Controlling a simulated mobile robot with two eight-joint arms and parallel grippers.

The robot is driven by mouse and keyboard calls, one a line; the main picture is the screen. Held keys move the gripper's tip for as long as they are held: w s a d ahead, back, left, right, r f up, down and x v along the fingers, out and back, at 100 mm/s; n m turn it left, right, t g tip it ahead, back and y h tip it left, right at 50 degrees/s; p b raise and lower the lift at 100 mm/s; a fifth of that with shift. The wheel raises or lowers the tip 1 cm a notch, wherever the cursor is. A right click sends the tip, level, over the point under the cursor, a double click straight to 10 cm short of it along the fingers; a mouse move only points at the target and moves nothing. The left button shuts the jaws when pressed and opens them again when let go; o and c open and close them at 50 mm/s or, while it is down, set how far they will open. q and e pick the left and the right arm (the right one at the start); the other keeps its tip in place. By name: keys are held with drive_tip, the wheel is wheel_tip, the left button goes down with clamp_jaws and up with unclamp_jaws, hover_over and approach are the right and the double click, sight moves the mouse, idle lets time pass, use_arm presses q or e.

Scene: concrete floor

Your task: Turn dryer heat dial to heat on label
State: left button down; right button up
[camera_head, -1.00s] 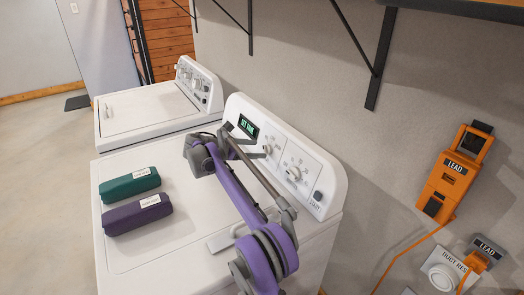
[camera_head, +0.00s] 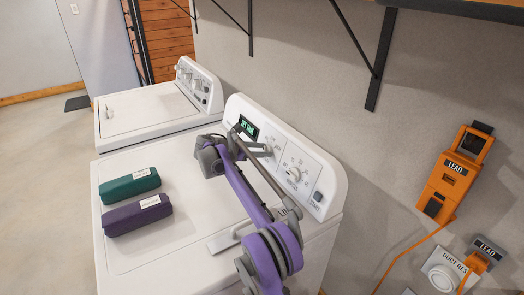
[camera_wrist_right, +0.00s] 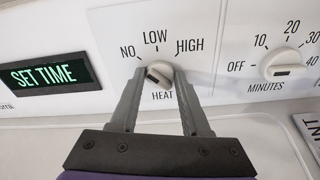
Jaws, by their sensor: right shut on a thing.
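The white heat dial (camera_wrist_right: 158,74) sits on the dryer's control panel under the labels NO, LOW and HIGH, with HEAT printed below it. A dark mark shows on the lower left of its face. My right gripper (camera_wrist_right: 158,80) has one finger on each side of the dial and is shut on it. In the head view my right gripper (camera_head: 268,149) reaches the panel of the dryer (camera_head: 140,248) and mostly hides the dial. My left gripper is not in view.
The minutes dial (camera_wrist_right: 290,64) is close on the right, and a green SET TIME display (camera_wrist_right: 46,75) is on the left. A green pouch (camera_head: 130,184) and a purple pouch (camera_head: 137,215) lie on the dryer top. A second white machine (camera_head: 145,108) stands behind.

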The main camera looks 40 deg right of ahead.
drive_tip(key=shift+m, duration=0.3)
clamp_jaws()
drive_tip(key=m+p, duration=0.1)
drive_tip(key=m, duration=0.2)
drive_tip(key=shift+s+m+p, duration=0.1)
drive_tip(key=shift+m+p, duration=0.6)
drive_tip(key=shift+m, duration=1.7)
drive_tip(key=shift+f, duration=0.1)
drive_tip(key=o, duration=1.2)
unclamp_jaws()
drive_tip(key=shift+a, duration=0.1)
drive_tip(key=v, duration=1)
drive_tip(key=shift+s+a, duration=0.2)
drive_tip(key=shift+a, duration=0.2)
